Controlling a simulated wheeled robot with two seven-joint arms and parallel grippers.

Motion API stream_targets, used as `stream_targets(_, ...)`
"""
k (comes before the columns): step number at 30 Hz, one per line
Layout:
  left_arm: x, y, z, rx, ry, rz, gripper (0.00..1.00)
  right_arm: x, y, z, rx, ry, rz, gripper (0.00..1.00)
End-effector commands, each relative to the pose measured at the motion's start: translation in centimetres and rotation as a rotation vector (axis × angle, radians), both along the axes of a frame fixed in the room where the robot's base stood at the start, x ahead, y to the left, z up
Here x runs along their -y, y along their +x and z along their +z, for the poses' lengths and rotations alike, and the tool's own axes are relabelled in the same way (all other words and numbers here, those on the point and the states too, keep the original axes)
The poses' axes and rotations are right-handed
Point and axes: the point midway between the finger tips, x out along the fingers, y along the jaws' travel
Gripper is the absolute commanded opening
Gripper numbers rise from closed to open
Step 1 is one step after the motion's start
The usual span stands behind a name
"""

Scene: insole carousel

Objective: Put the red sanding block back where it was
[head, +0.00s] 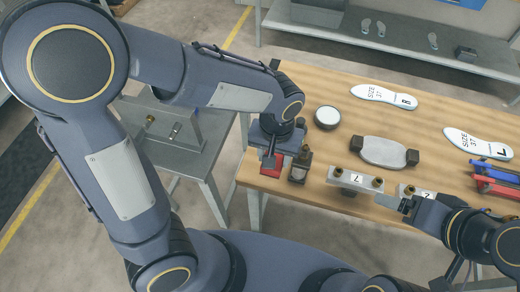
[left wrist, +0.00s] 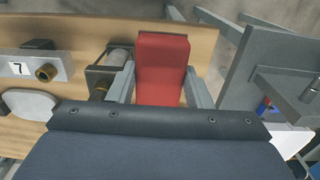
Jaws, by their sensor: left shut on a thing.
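The red sanding block (head: 272,166) is at the left end of the wooden table, near its front corner. My left gripper (head: 271,158) reaches down over it and hides part of it. In the left wrist view the red block (left wrist: 162,70) sits between the two grey fingers of my left gripper (left wrist: 161,88), which is shut on it. Whether the block touches the table top cannot be told. My right gripper (head: 400,203) is low at the front edge of the table, beside a numbered block; its fingers are too small to read.
A dark bottle-like holder (head: 300,168) stands close to the right of the red block. A block marked 7 (head: 350,181), a grey oval pad (head: 384,151), a round white-topped tin (head: 327,117) and two insoles lie further right. A grey side table (head: 180,150) stands left.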

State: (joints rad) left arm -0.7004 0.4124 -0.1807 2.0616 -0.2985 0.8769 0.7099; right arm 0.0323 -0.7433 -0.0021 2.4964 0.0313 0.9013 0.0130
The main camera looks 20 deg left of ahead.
Motion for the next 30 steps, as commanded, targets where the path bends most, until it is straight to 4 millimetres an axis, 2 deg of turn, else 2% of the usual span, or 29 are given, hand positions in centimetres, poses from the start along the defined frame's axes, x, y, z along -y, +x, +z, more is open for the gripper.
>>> stream_targets(3, -2.2, 2.2, -1.2, -0.004, 0.003, 0.007, 0.27, 0.0, 0.0, 0.9, 0.0, 0.0, 0.0, 0.82)
stream_targets(6, -3.2, 3.2, -3.5, -0.006, 0.003, 0.003, 0.27, 0.0, 0.0, 0.9, 0.0, 0.0, 0.0, 0.82)
stream_targets(12, -4.4, 4.7, -5.7, -0.001, 0.001, 0.001, 0.27, 0.0, 0.0, 1.2, -0.001, 0.0, 0.0, 0.82)
stream_targets(17, -5.0, 5.3, -6.8, -0.001, 0.001, 0.0, 0.27, 0.0, 0.0, 1.4, 0.0, 0.0, 0.0, 0.82)
stream_targets(21, -5.2, 5.5, -9.0, -0.003, 0.002, -0.002, 0.27, 0.0, 0.0, 1.5, 0.0, 0.0, 0.0, 0.82)
stream_targets(24, -5.1, 5.5, -9.9, -0.001, 0.001, -0.002, 0.27, 0.0, 0.0, 1.5, 0.0, 0.0, 0.0, 0.82)
stream_targets(30, -5.1, 5.5, -10.1, 0.002, -0.001, -0.001, 0.27, 0.0, 0.0, 1.5, 0.0, 0.0, 0.0, 0.82)
